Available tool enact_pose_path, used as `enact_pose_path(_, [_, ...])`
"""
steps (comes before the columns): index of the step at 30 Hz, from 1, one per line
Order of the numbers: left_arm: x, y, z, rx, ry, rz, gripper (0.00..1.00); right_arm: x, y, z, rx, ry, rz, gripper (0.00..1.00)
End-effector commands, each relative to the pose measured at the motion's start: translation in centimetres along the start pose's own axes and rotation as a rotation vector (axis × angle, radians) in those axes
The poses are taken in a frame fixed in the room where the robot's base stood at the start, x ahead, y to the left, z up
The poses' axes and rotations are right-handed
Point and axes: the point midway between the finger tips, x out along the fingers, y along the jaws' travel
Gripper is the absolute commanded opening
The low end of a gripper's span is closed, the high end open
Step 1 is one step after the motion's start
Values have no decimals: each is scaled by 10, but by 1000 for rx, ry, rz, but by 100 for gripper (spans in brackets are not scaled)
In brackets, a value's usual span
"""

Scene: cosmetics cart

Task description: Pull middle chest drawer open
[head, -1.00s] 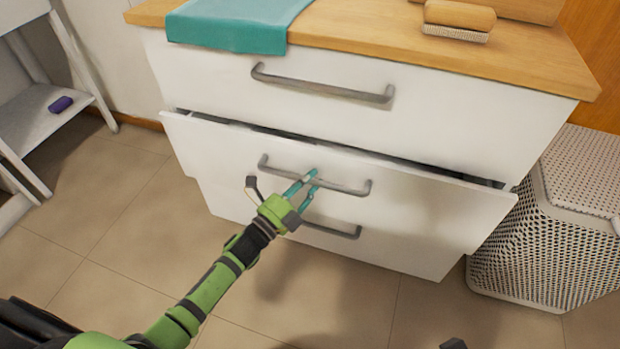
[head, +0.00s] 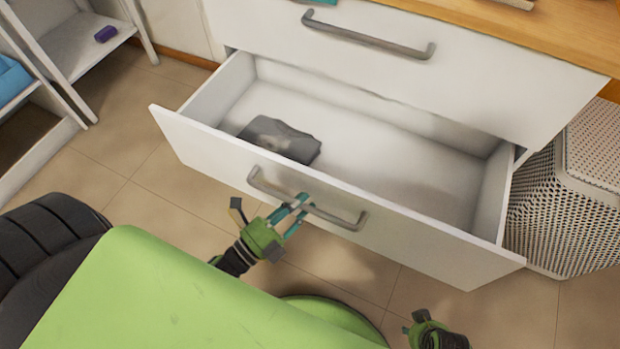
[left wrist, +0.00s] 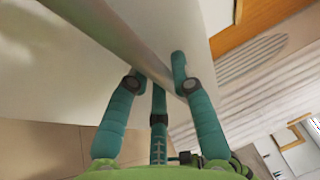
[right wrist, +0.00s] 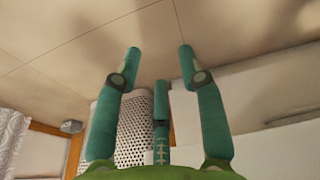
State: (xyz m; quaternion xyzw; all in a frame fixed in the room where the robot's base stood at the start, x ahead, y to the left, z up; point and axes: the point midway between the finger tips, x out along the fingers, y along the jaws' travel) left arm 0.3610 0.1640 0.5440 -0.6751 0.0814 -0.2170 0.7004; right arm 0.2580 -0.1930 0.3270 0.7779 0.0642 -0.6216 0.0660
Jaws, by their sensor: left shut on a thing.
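The middle drawer (head: 400,243) of the white chest (head: 480,65) stands well out from the chest. A folded dark grey cloth-like thing (head: 280,138) lies inside it at the left. My left gripper (head: 299,203) is shut on the drawer's grey bar handle (head: 340,218), near its middle. In the left wrist view the handle (left wrist: 135,40) runs between the left gripper's fingers (left wrist: 155,75). My right gripper is empty, and its fingers (right wrist: 158,58) stand apart in the right wrist view. In the head view only part of the right arm's end (head: 432,328) shows at the bottom.
The closed top drawer has its own grey handle (head: 365,38). A white perforated basket (head: 570,200) stands on the floor right of the chest. Tiled floor is free in front of the drawer.

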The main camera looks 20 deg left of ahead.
Motion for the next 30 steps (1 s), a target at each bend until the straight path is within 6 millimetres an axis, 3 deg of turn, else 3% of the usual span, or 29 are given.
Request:
enact_pose_path(6, [-15, -4, -5, -1, -3, -2, 0, 6, -1, 5, -1, -6, -1, 40])
enact_pose_path(19, [-18, -5, -6, -2, -3, -3, 0, 8, -1, 7, -1, -8, -1, 40])
enact_pose_path(20, [-18, -5, -6, -2, -3, -3, 27, 8, -1, 7, -1, -8, -1, 40])
enact_pose_path(21, [-18, -5, -6, -1, -3, -3, 35, 8, -1, 7, -1, -8, -1, 40])
enact_pose_path(30, [-18, -4, -7, -1, -1, -2, 35, 7, -1, 6, -1, -6, -1, 40])
